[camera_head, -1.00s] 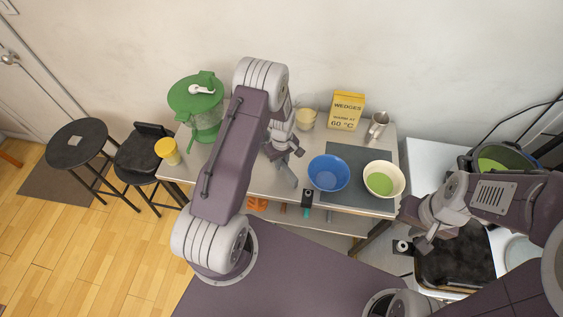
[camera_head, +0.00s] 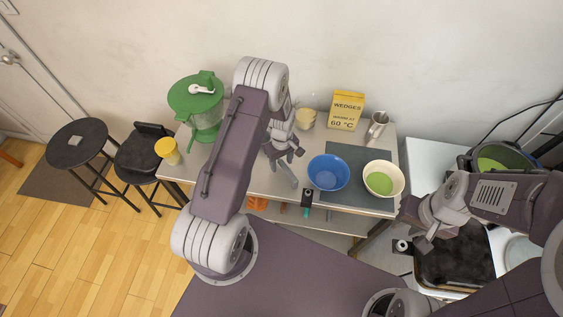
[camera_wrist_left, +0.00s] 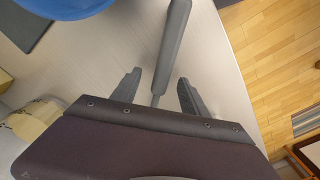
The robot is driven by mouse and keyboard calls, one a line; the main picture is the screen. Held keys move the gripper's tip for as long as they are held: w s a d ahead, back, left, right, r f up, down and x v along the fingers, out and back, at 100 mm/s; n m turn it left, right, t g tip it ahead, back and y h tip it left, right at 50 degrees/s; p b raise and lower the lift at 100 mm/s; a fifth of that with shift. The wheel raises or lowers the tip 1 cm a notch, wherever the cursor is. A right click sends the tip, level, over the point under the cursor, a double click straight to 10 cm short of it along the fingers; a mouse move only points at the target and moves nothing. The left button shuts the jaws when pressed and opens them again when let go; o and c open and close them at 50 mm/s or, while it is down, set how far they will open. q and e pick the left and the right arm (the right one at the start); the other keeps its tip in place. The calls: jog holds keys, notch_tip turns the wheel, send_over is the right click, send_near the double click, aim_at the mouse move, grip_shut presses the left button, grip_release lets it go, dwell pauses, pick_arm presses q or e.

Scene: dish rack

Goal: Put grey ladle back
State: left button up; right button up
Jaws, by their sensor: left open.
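The grey ladle's handle (camera_wrist_left: 173,48) lies on the light table top in the left wrist view. Its thin neck runs down between my left fingers, and its lower end is hidden behind my gripper body. In the head view part of the handle (camera_head: 289,175) shows just below my left gripper (camera_head: 287,152). My left gripper (camera_wrist_left: 158,92) is open, with one finger on each side of the ladle and a gap to both. My right gripper (camera_head: 420,226) is empty, with its fingers apart, at the right beyond the table's end.
A blue bowl (camera_head: 328,173) and a cream bowl (camera_head: 383,180) stand right of the ladle. A yellow box (camera_head: 346,110), metal pitcher (camera_head: 377,126) and pale cup (camera_head: 306,119) stand behind. A green-lidded jug (camera_head: 200,108) and yellow-capped jar (camera_head: 167,151) stand left.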

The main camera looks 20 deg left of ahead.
pick_arm(q)
notch_tip(320, 180, up, 9)
jog(key=shift+r+b, duration=0.1)
jog(key=shift+b, duration=0.85)
